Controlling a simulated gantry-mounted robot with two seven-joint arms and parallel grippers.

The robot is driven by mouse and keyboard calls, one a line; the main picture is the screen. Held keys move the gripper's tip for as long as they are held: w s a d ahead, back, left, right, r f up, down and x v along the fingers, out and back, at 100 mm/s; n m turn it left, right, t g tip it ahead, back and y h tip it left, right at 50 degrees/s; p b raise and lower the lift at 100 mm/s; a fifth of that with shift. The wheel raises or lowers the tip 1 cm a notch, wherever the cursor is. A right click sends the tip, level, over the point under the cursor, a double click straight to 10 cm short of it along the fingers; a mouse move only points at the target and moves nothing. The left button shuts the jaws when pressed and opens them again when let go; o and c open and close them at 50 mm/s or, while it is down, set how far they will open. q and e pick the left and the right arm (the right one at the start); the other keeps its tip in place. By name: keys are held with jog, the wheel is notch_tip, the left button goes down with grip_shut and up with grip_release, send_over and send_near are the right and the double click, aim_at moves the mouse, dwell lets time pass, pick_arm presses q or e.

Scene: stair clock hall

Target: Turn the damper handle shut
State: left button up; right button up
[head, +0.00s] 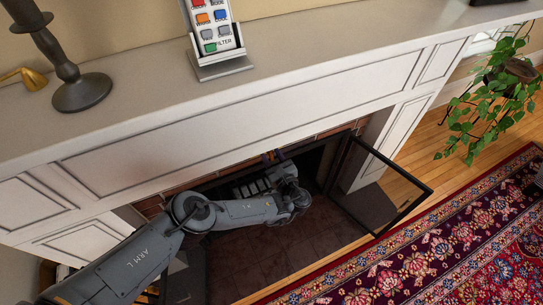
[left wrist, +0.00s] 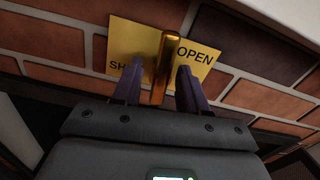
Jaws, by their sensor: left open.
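The damper handle (left wrist: 164,50) is a brass-coloured bar in front of a yellow plate (left wrist: 147,40) on the brick face. The plate reads OPEN on the right; on the left only "SH" shows, the rest hidden by a finger. The bar stands nearly upright in the left wrist view, between the two words. My left gripper (left wrist: 160,70) is open, with one dark purple finger on each side of the bar. Contact cannot be told. In the head view my left gripper (head: 274,157) is under the mantel at the firebox top, and the handle cannot be made out. My right gripper is not in view.
The mantel shelf (head: 300,45) overhangs my left arm and carries a dark candlestick (head: 70,80) and a button panel (head: 215,30). A black-framed glass door (head: 400,190) stands open at the right.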

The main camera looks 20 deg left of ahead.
pick_arm(q)
grip_shut()
